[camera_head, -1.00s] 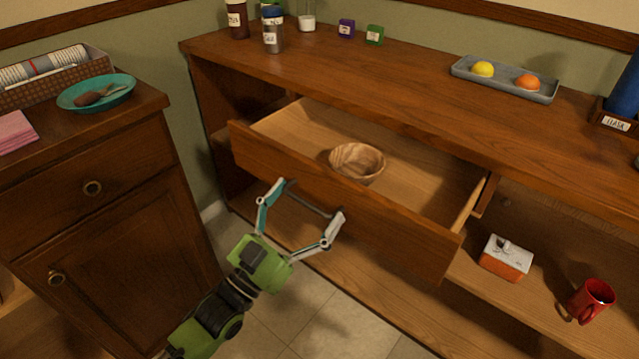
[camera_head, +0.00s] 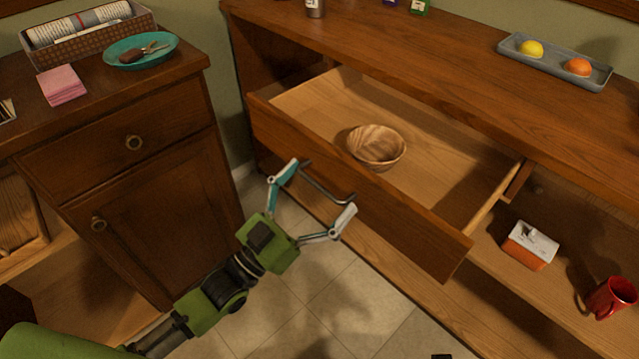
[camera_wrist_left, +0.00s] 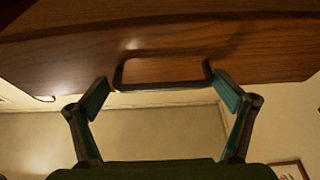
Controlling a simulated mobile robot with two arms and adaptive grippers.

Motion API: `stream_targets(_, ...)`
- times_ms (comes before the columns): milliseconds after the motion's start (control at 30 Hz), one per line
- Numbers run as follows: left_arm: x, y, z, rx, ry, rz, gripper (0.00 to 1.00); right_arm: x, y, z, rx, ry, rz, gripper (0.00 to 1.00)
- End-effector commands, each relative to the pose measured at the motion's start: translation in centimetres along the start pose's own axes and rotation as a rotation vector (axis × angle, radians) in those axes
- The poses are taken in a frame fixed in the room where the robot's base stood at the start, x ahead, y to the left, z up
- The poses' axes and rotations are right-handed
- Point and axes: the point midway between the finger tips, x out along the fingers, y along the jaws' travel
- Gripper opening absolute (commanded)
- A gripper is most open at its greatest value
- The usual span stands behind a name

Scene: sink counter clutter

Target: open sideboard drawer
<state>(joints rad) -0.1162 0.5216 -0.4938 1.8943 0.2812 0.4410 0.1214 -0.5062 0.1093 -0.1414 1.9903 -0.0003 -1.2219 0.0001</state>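The wooden sideboard (camera_head: 460,95) stands at the right with its drawer (camera_head: 440,150) pulled well out. The drawer front (camera_head: 400,225) has a dark bar handle (camera_head: 328,186), which also shows in the wrist view (camera_wrist_left: 160,87). A wooden bowl (camera_head: 377,146) sits inside the drawer. My left gripper (camera_head: 314,198) is at the handle with its fingers spread. In the wrist view the fingers (camera_wrist_left: 163,88) are apart, one near each end of the bar. Whether they touch it is unclear. My right gripper is out of view.
A brown cabinet (camera_head: 150,215) stands at the left, with a teal plate (camera_head: 155,52) on top. A grey tray with fruit (camera_head: 520,52) lies on the sideboard. A red mug (camera_head: 612,297) and an orange-white box (camera_head: 530,250) stand on its lower shelf. Tiled floor (camera_head: 330,290) is clear.

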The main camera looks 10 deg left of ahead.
Motion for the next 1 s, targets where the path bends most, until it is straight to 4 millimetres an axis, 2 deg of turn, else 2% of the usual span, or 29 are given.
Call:
stream_targets(233, 0.0, -0.1, 0.0, 0.002, 0.000, -0.002, 0.96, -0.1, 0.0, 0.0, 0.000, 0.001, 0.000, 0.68)
stream_targets(367, -1.0, -0.1, 0.1, 0.002, -0.003, -0.002, 0.96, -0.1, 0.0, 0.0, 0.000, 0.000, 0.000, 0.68)
stream_targets(800, -9.6, 0.0, 0.1, 0.000, -0.005, -0.001, 0.96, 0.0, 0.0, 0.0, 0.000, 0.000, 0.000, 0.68)
stream_targets(1000, -11.7, 0.0, 0.1, 0.001, -0.002, 0.000, 0.96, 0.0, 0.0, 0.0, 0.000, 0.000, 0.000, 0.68)
